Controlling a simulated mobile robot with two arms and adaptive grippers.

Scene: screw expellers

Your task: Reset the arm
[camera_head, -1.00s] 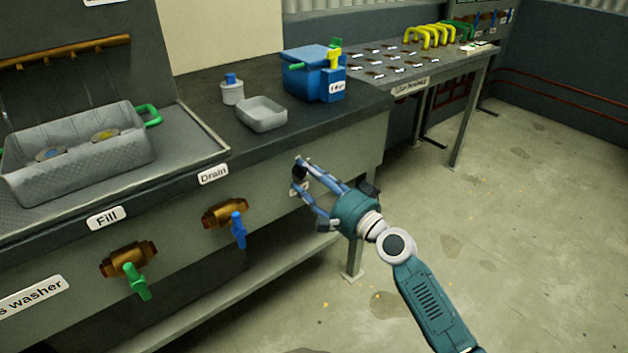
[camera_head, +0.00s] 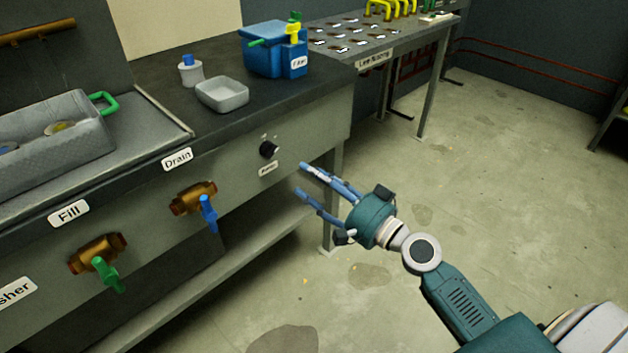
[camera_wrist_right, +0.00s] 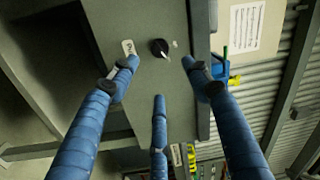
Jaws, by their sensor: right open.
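My right gripper (camera_head: 300,178) is open and empty, in front of the washer bench's front panel (camera_head: 310,140). Its blue fingers are spread and point toward the panel. A black knob (camera_head: 268,149) on that panel is to the left of the fingertips, apart from them. In the right wrist view the knob (camera_wrist_right: 159,48) shows between the spread fingers, with a small label beside it. My left gripper is not in view.
The Drain valve (camera_head: 207,206) and Fill valve (camera_head: 102,262) stick out of the panel. A grey basin (camera_head: 50,150), small tray (camera_head: 222,94), white bottle (camera_head: 190,71) and blue box (camera_head: 275,50) stand on top. The floor (camera_head: 480,190) to the right is clear.

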